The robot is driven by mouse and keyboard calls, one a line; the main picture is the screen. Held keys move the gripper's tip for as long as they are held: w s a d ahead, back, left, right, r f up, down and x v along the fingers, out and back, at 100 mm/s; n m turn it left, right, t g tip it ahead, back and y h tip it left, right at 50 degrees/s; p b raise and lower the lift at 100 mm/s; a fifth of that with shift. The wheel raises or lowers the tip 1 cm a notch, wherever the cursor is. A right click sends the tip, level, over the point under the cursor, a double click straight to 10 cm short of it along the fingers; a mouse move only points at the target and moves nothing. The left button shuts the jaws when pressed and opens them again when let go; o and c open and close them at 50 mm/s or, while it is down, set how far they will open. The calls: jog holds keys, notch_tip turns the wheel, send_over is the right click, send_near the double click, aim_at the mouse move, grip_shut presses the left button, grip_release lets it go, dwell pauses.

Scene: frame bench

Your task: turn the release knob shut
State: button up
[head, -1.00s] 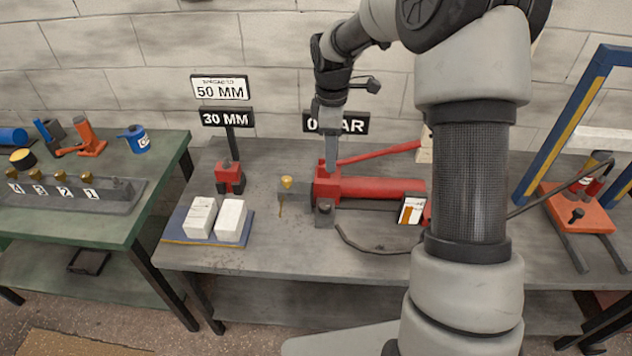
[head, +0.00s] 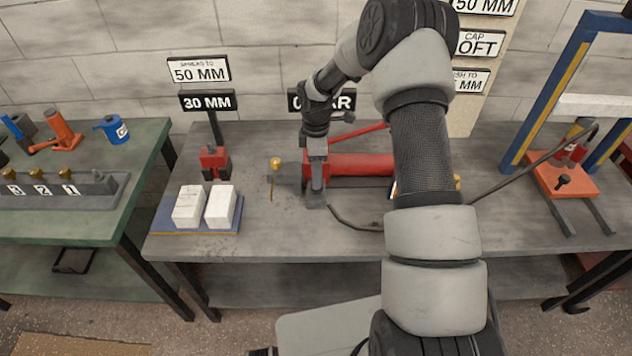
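A red hand pump (head: 360,165) lies on the grey bench, with a red lever (head: 358,136) above it. My gripper (head: 316,190) points down at the pump's left end. Its fingers are in front of the small dark block at the pump's front, where a round dark knob showed earlier. That knob, which may be the release knob, is now hidden, and I cannot tell whether the fingers touch it. The finger gap is too small to see. A brass-topped fitting (head: 275,163) stands just left of the pump, apart from my gripper. A black readout sign (head: 296,103) behind is partly covered by my arm.
A blue tray (head: 168,215) with two white blocks (head: 188,206) lies left. A red jack-like tool (head: 214,162) stands behind it under the 30 MM sign (head: 207,101). A dark hose (head: 352,224) runs along the bench. A blue press frame (head: 545,90) stands right.

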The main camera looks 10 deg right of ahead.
jog(key=shift+f, duration=2.4)
jog(key=c, duration=1)
